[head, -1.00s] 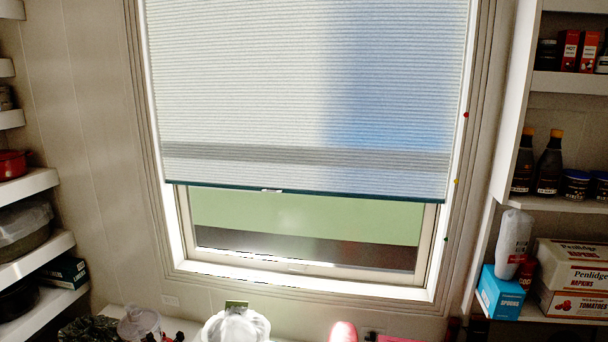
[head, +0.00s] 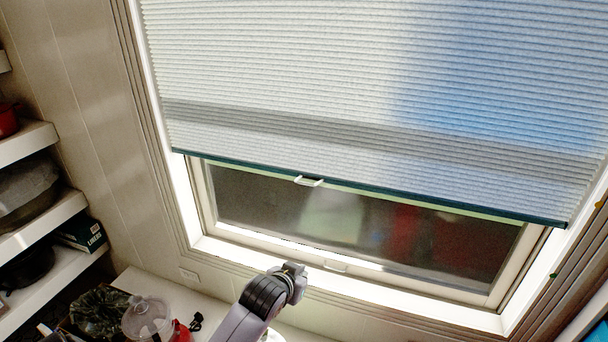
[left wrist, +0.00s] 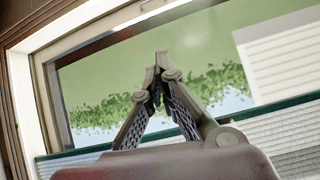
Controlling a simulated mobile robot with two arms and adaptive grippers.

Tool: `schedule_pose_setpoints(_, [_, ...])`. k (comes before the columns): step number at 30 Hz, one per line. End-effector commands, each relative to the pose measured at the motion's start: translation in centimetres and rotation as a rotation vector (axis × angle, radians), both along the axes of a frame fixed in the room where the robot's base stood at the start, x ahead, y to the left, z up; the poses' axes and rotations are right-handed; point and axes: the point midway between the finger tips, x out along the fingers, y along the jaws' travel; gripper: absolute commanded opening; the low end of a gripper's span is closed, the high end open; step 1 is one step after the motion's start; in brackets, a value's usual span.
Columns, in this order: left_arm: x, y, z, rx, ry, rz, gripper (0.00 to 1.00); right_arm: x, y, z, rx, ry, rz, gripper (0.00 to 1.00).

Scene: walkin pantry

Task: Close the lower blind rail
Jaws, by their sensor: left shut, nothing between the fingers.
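The pleated blind (head: 330,90) hangs over most of the window. Its dark green lower rail (head: 400,193) sits above the sill, with a strip of bare glass below it. A small white handle (head: 309,181) is at the middle of the rail. My left gripper (head: 292,268) is in front of the sill, below the handle and apart from it. In the left wrist view the left gripper (left wrist: 161,58) is shut and empty, its tips together before the glass. The rail (left wrist: 265,108) crosses behind it there, and the blind (left wrist: 300,145) also shows. My right gripper is not in view.
The window sill and frame (head: 400,290) run below the glass. A counter at the lower left bears a clear lidded jar (head: 147,318) and a dark leafy item (head: 100,308). Shelves (head: 40,225) with pots and a box (head: 82,234) line the left wall.

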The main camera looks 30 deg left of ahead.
Motion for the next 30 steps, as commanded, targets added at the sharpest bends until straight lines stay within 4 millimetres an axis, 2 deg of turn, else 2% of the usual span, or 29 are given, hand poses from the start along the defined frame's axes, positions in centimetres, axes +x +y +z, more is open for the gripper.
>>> schedule_pose_setpoints(1, [2.0,1.5,5.2,0.006,-0.102,0.029,0.0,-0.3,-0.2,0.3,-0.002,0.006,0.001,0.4])
schedule_pose_setpoints(3, [3.6,3.2,10.8,0.006,-0.218,0.066,0.0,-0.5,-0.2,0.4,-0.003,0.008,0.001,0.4])
schedule_pose_setpoints(6, [4.6,5.0,16.9,0.004,-0.343,0.102,0.0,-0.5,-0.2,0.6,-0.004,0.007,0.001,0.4])
schedule_pose_setpoints(9, [4.9,5.9,20.4,0.003,-0.416,0.123,0.0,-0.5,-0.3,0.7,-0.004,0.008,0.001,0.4])
schedule_pose_setpoints(12, [5.2,6.4,21.7,0.002,-0.445,0.132,0.0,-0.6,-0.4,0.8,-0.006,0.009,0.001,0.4])
schedule_pose_setpoints(14, [5.6,6.6,21.9,0.001,-0.449,0.133,0.0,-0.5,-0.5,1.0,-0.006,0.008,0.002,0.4])
schedule_pose_setpoints(30, [14.1,9.1,19.7,0.003,-0.444,0.133,0.0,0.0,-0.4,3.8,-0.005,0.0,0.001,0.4])
